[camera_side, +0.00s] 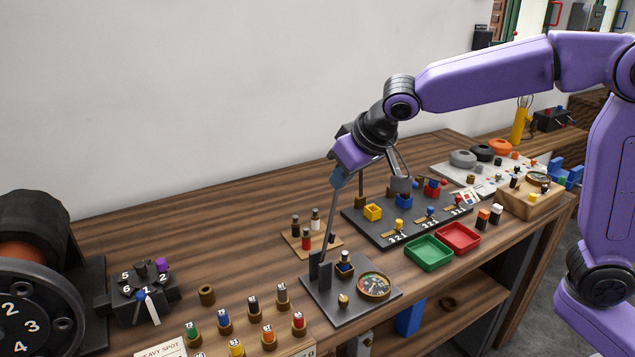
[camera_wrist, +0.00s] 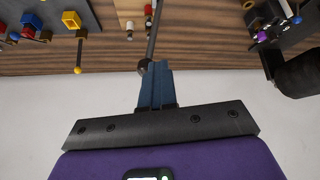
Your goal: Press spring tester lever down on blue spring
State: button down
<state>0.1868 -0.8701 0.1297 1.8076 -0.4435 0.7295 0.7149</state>
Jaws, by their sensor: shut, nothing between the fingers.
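The spring tester (camera_side: 330,310) is a dark plate with a round dial gauge (camera_side: 374,286) and a dark upright bracket at its left. Its long grey lever (camera_side: 328,228) stands raised, leaning slightly right, from the bracket up to my gripper. A small blue piece, apparently the blue spring (camera_side: 345,269), sits on the plate beside the bracket under a dark and pale cap; its coils are too small to make out. My gripper (camera_side: 338,181) has its blue fingers shut and empty at the lever's top. In the wrist view the dark lever knob (camera_wrist: 143,66) is just left of the fingertips (camera_wrist: 158,66); contact is unclear.
A dark board (camera_side: 405,220) with coloured pieces lies behind and right of the tester. Green (camera_side: 428,253) and red (camera_side: 458,238) trays sit to its right. A wooden rack (camera_side: 312,241) with small posts stands behind. Several coloured pegs (camera_side: 268,337) stand in front left.

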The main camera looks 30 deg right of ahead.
jog(key=d+f, duration=0.4)
jog(key=d, duration=0.6)
jog(key=shift+y, duration=0.7)
jog(key=d+f, duration=0.3)
jog(key=f, duration=0.2)
jog(key=d+f, duration=0.2)
jog(key=f, duration=0.3)
jog(key=d+f, duration=0.3)
jog(key=f, duration=0.2)
jog(key=shift+d+f, duration=0.1)
jog(key=shift+d, duration=0.25)
jog(key=shift+s+f, duration=0.15)
jog(key=shift+f, duration=0.05)
jog(key=shift+r, duration=0.15)
jog(key=s+d+r, duration=0.4)
jog(key=s+d, duration=0.3)
jog(key=d, duration=0.2)
jog(key=shift+r, duration=0.35)
jog(key=shift+a, duration=0.1)
